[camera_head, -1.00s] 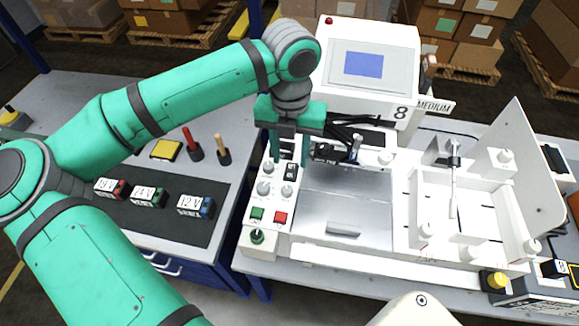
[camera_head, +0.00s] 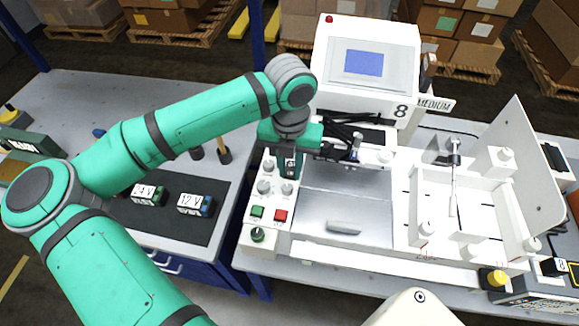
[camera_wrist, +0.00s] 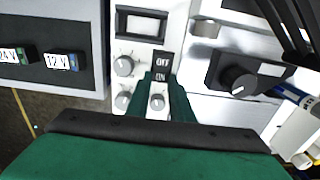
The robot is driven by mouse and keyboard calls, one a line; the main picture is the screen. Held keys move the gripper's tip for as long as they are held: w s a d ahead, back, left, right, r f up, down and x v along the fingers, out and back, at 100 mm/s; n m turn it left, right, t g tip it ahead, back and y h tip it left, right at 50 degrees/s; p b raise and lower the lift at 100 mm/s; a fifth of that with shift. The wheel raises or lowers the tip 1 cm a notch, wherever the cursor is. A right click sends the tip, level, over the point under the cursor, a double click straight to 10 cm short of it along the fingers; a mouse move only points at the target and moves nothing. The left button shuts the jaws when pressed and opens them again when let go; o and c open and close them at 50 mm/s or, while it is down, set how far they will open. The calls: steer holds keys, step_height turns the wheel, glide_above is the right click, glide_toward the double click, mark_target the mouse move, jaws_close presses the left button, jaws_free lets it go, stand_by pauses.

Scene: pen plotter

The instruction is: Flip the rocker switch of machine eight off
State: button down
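Machine eight (camera_head: 368,90) is a white pen plotter marked 8, with a blue screen. Its control panel (camera_head: 249,224) is at its front left. The black rocker switch (camera_wrist: 164,66) shows in the wrist view, marked OFF and ON, just beyond my fingertips; I cannot tell which side is pressed in. My gripper (camera_wrist: 164,80) points down at the panel with its two green fingers apart and nothing held. A grey knob (camera_wrist: 157,102) shows between the fingers. In the head view my gripper (camera_head: 290,170) largely hides the switch.
Voltage blocks (camera_head: 195,205) sit on a dark mat at left.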

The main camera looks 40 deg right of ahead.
steer(key=shift+w+d+r+g+y, duration=0.1)
steer(key=shift+w+d+g+y, duration=0.1)
steer(key=shift+g+y, duration=0.45)
steer(key=shift+w+d+r+g+y, duration=0.1)
steer(key=shift+w+d+g+y, duration=0.1)
steer(key=shift+g+y, duration=0.45)
steer(key=c, duration=1.6)
jaws_free()
steer(key=shift+o, duration=0.2)
steer(key=v, duration=1)
steer(key=shift+d+r, duration=0.2)
steer(key=shift+r, duration=0.15)
steer(key=shift+w, duration=0.1)
